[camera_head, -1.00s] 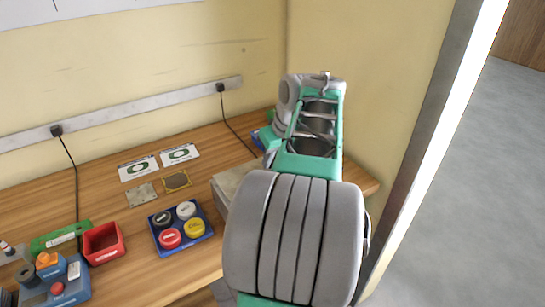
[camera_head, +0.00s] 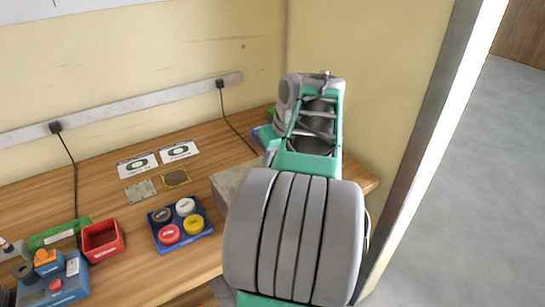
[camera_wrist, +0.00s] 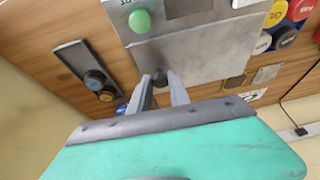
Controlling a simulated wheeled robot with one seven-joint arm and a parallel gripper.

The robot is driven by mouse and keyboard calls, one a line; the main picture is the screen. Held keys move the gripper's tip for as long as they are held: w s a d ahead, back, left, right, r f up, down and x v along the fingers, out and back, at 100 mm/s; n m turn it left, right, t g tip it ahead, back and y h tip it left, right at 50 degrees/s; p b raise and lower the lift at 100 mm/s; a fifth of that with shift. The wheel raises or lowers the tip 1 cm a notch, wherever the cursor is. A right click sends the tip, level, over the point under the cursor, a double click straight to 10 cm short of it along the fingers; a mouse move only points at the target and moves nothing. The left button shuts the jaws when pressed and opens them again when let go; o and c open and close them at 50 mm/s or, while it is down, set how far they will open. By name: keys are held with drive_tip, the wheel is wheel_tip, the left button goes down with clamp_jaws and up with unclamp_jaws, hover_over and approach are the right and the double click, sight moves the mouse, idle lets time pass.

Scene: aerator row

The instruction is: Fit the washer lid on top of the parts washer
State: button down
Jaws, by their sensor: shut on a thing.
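The parts washer is a grey metal box; in the head view its left part (camera_head: 228,183) shows on the bench, the rest hidden behind my arm. In the wrist view its panel with a green button (camera_wrist: 140,21) is at the top. The washer lid (camera_wrist: 200,55) appears to be the flat grey metal plate against it, with a dark knob at its near edge. My gripper (camera_wrist: 162,82) is shut with its fingers on either side of that knob. Whether the lid sits flush on the washer cannot be told. In the head view my gripper is hidden by my arm.
A blue tray (camera_head: 161,242) with red, yellow, white and black caps stands left of the washer. A dark panel with knobs (camera_wrist: 85,70) shows in the wrist view. The wall is close behind.

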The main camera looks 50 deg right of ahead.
drive_tip(key=c, duration=1.1)
unclamp_jaws()
drive_tip(key=shift+c, duration=0.2)
